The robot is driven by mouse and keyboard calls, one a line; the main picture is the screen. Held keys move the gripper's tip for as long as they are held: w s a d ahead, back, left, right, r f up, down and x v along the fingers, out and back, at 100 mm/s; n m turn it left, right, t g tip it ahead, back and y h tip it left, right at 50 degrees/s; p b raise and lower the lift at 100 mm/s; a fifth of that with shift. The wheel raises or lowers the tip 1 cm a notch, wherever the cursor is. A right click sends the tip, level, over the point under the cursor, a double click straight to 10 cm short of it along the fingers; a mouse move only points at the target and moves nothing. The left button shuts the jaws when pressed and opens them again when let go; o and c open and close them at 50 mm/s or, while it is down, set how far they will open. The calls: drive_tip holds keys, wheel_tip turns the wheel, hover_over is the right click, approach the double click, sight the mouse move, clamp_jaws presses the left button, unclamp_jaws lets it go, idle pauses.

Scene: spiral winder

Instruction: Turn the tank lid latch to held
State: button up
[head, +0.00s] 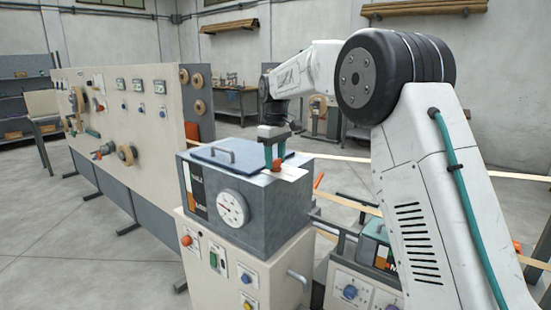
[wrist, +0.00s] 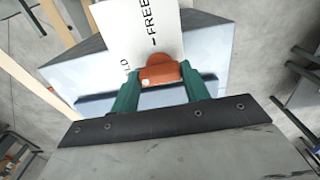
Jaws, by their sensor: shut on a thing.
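The tank (head: 260,205) is a grey box with a round dial on its front. Its blue lid (head: 205,151) with a bar handle lies flat on top. My gripper (head: 275,158) points down at the right part of the tank top. Its teal fingers are shut on the orange latch knob (wrist: 160,72), one finger on each side. In the head view the fingers hide most of the knob. A white label plate (wrist: 135,30) beside the latch reads "FREE" and, partly hidden, "LD". I cannot tell exactly which mark the latch points to.
A cream control cabinet (head: 235,265) with buttons stands under the tank. A long cream panel (head: 130,120) with gauges and rollers stands at left. A second machine (head: 370,275) is at lower right, partly behind my arm. Pale strips run to the right of the tank.

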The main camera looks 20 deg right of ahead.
sight(275, 160)
drive_tip(key=o, duration=1)
drive_tip(key=shift+r, duration=0.15)
wheel_tip(275, 160, up, 8)
drive_tip(key=shift+f, duration=0.2)
